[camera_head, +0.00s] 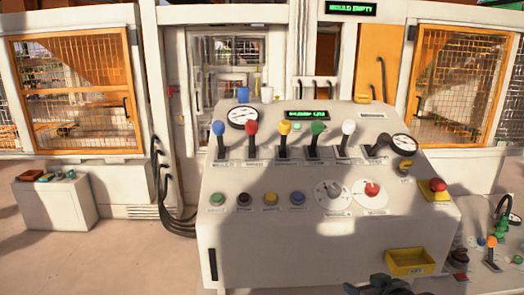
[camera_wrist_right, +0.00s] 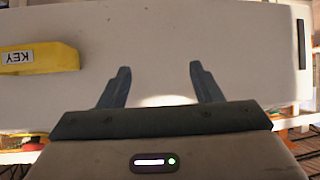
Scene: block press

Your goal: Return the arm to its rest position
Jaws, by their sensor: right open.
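My right gripper (camera_head: 378,286) shows at the bottom edge of the head view, low in front of the control console (camera_head: 225,245). In the right wrist view my right gripper (camera_wrist_right: 160,85) is open, its two fingers apart with nothing between them. The pale front face of the console (camera_wrist_right: 150,40) lies beyond the fingers. My left gripper is not in view.
A yellow key tray (camera_head: 409,263) juts from the console front near my right gripper; it shows upside down in the wrist view (camera_wrist_right: 40,57). Coloured levers (camera_head: 284,135), buttons and a red emergency button (camera_head: 438,185) stand on the console. Open floor (camera_head: 100,255) lies left.

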